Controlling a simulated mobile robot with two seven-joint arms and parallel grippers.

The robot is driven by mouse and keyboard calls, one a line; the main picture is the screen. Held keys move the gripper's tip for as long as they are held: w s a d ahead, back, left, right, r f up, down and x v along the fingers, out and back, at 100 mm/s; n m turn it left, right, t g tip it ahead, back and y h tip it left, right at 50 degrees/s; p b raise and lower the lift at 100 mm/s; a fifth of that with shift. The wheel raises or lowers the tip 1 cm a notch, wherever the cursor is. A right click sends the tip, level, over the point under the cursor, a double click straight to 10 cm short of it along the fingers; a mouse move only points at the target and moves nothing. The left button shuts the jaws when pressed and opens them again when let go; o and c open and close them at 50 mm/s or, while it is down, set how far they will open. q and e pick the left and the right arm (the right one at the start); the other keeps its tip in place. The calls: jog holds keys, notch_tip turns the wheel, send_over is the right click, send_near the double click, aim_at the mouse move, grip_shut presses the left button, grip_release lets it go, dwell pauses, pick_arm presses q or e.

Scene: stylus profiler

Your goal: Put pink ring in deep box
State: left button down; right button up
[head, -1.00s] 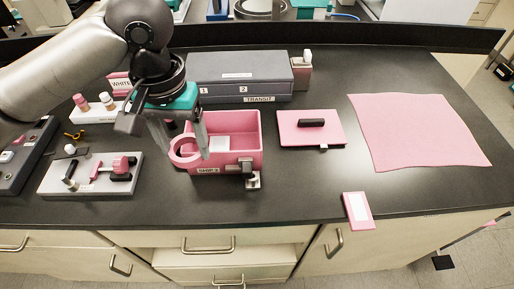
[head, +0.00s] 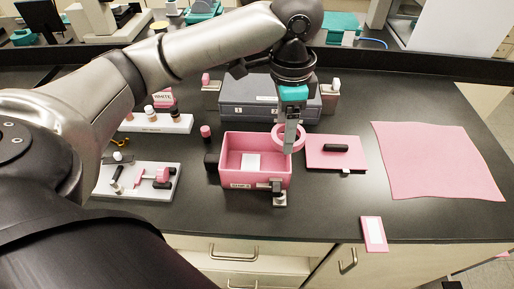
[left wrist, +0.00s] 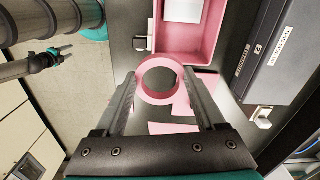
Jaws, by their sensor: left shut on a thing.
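My left gripper (head: 289,146) is shut on the pink ring (head: 277,139), above the right rear part of the deep box. In the left wrist view the ring (left wrist: 143,90) sits between the fingertips, gripped at its sides. The deep box (head: 256,178) is pink, open on top and rectangular, with a white patch on its floor and a dark latch at its front. It also shows in the left wrist view (left wrist: 200,52), beyond the ring. What looks like my right gripper (left wrist: 60,52) is small at the left of that view; its jaws are unclear.
A flat pink lid (head: 322,163) with a black handle lies right of the box. A grey case (head: 245,112) stands behind the box. A grey fixture board (head: 165,192) lies left. A pink cloth (head: 440,160) covers the right side. A pink-edged card (head: 374,233) lies at the front edge.

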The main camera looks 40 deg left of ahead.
pick_arm(q)
jog(key=w+a+r+m+p, duration=0.2)
jog(key=a+r+m+p, duration=0.3)
jog(key=m, duration=0.4)
jog(key=m+p, duration=0.1)
jog(key=m, duration=0.2)
send_over(267, 168)
notch_tip(267, 168, down, 15)
jog(key=shift+w+f, duration=0.1)
jog(key=shift+f, duration=1.95)
jog(key=shift+f, duration=0.55)
jog(key=shift+c, duration=1.3)
grip_release()
